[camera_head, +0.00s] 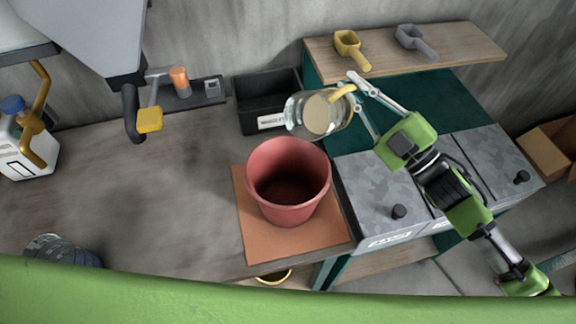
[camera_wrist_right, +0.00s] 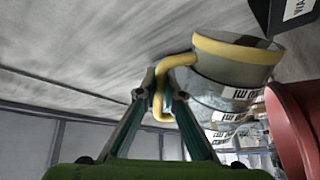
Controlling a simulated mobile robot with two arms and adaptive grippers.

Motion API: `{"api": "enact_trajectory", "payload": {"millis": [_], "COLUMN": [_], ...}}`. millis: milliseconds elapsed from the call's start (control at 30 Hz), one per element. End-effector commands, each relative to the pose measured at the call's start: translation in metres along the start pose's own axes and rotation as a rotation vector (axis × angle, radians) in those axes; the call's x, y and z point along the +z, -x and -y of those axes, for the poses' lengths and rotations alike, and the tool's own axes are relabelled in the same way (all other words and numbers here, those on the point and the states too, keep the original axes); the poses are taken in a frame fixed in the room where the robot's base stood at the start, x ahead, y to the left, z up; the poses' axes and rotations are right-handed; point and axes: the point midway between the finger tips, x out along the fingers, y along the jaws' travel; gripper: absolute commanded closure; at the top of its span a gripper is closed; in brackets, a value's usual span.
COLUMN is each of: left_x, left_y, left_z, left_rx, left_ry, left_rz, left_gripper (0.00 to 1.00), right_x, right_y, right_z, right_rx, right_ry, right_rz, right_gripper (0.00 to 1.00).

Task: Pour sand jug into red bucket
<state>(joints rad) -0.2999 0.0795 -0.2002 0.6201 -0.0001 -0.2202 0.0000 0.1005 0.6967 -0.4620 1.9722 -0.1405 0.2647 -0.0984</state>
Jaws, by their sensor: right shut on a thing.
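The sand jug (camera_head: 318,113) is a clear jug with a yellow handle, tilted on its side above and behind the red bucket. Sand-coloured material shows inside it. My right gripper (camera_head: 352,88) is shut on the yellow handle; in the right wrist view the gripper (camera_wrist_right: 160,92) grips the handle of the jug (camera_wrist_right: 225,85). The red bucket (camera_head: 288,160) stands upright on an orange mat (camera_head: 262,243). Its inside looks dark. It also shows at the right edge of the right wrist view (camera_wrist_right: 292,125). My left gripper is not in view.
A black bin (camera_head: 268,92) stands behind the bucket. Yellow and grey scoops (camera_head: 350,48) lie on a wooden shelf (camera_head: 450,45). Grey-lidded containers (camera_head: 378,185) stand to the right. A white jerrycan (camera_head: 28,145) stands far left. The table left of the mat is largely clear.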

Motion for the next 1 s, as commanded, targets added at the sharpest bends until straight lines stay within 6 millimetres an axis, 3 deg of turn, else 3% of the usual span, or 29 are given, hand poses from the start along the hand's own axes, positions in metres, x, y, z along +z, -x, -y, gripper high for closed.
{"api": "enact_trajectory", "payload": {"millis": [1000], "left_x": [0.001], "left_y": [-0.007], "left_z": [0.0], "left_rx": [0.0], "left_ry": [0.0], "left_rz": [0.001], "left_gripper": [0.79], "right_x": [-0.018], "right_y": [-0.004], "right_z": [-0.01], "right_rx": [0.014], "right_ry": [0.13], "right_rz": [-0.054], "right_gripper": [1.0]}}
